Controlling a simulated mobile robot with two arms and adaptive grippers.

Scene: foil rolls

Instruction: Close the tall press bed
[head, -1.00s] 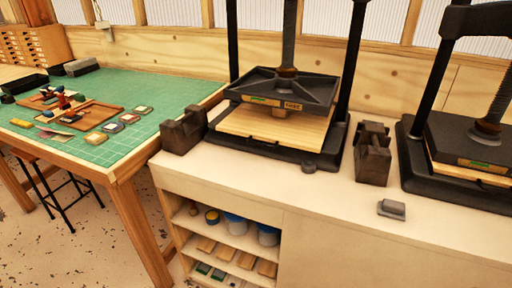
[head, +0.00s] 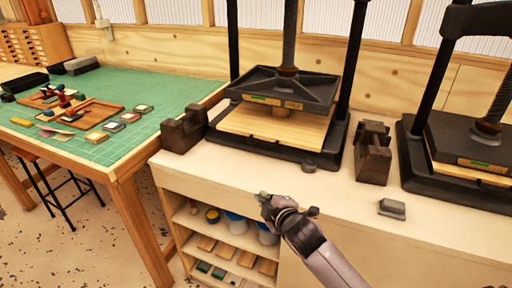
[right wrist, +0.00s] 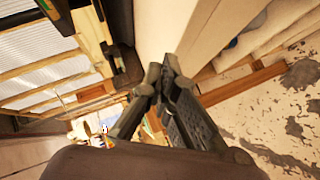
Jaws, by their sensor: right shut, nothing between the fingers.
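The middle press (head: 287,60) has a black frame, a vertical screw and a raised dark platen (head: 283,85). A pale wooden bed board (head: 262,125) lies below the platen, with a gap between them, and its front part shows past the platen. The second press (head: 420,115) stands at the right, partly out of frame, with its platen low over a wooden board. My right gripper (head: 264,199) is shut and empty, in front of the bench's front edge, apart from both presses. Its closed fingers show in the right wrist view (right wrist: 165,78). My left gripper is not in view.
Dark metal blocks (head: 373,155) (head: 184,130) stand beside the middle press. A small grey block (head: 392,208) lies on the pale bench top (head: 340,200). Shelves with tubs and small boxes are below. A green-matted table (head: 165,100) with printing things stands at the left.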

